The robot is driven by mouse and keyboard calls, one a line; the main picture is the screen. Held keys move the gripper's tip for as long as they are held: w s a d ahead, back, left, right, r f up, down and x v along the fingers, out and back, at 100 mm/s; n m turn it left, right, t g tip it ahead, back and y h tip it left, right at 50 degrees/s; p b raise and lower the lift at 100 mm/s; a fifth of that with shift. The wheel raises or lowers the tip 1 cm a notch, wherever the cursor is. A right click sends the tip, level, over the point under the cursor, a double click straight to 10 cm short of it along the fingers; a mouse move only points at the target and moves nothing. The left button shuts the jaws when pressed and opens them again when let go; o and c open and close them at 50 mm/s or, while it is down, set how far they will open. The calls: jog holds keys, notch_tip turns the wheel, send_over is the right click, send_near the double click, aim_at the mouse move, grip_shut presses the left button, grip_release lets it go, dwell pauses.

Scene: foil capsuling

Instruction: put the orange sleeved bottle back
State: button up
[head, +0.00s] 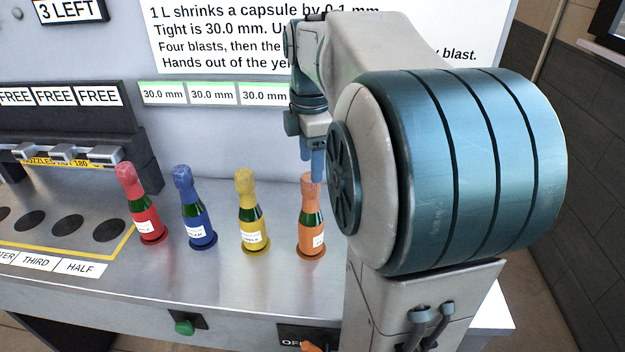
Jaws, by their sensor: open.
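The orange sleeved bottle (311,225) stands upright on the metal bench, at the right end of a row of bottles. My gripper (312,178) is directly above it, fingers pointing down at its orange capped top. The jaws are open; I cannot tell whether the fingertips touch the cap or stand around it. My own arm covers the area right of the bottle.
Yellow (252,222), blue (194,220) and red (143,215) bottles stand upright to the left. Further left are dark round holes (67,228) inside a yellow line, under a nozzle bar (75,155). A green button (184,327) is on the bench front.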

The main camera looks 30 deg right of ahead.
notch_tip(320, 180, up, 3)
jog(key=shift+r, duration=0.1)
jog(key=shift+s+a, duration=0.15)
jog(key=shift+a, duration=0.05)
jog(key=s+a+f+m+t, duration=0.3)
jog(key=s+a+f+m, duration=0.8)
jog(key=m, duration=0.4)
notch_tip(320, 180, down, 3)
jog(key=shift+s+a+r+m, duration=0.2)
jog(key=shift+s+m, duration=0.1)
jog(key=shift+s, duration=0.45)
